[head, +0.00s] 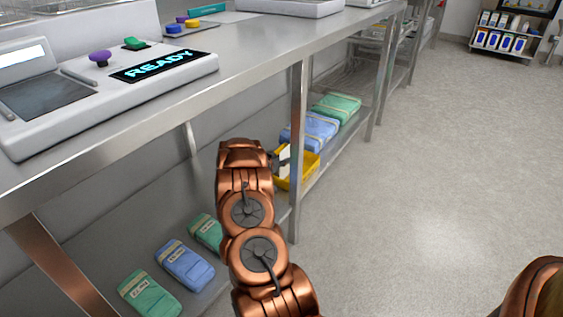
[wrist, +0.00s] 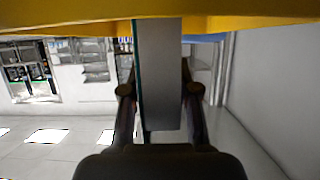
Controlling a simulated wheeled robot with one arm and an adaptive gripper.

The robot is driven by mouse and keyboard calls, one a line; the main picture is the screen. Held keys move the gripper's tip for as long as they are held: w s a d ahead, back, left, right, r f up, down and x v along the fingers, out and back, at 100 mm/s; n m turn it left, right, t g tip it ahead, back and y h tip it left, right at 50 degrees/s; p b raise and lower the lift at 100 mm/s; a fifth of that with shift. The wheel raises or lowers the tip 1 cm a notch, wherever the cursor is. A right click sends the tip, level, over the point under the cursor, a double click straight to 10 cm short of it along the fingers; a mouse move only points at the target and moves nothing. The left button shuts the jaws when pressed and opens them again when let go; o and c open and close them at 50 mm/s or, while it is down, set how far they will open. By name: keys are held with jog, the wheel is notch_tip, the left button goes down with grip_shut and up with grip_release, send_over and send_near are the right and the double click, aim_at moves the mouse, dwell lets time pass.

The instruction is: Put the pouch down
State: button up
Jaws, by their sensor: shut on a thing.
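My gripper (wrist: 160,88) is shut on a flat pale grey pouch (wrist: 160,70) with a teal edge, one finger on each side of it. In the wrist view the pouch's far end meets the edge of a yellow bin (wrist: 70,25). In the head view the pouch shows as a small white patch (head: 284,160) beside or over the yellow bin (head: 308,172), on the lower shelf under the counter. My arm hides part of the bin and most of the gripper. I cannot tell whether the pouch touches the bin floor.
A blue pack (head: 318,131) and a green pack (head: 338,107) lie behind the bin. More packs (head: 184,264) lie on the shelf at the left. A metal table leg (head: 297,150) stands close to my gripper.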

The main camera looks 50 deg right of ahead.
jog(key=o, duration=0.8)
jog(key=shift+f, duration=0.15)
jog(key=shift+a+r, duration=0.2)
jog(key=shift+r, duration=0.05)
jog(key=shift+p+v, duration=1.75)
jog(key=shift+v, duration=4.1)
jog(key=shift+f, duration=0.15)
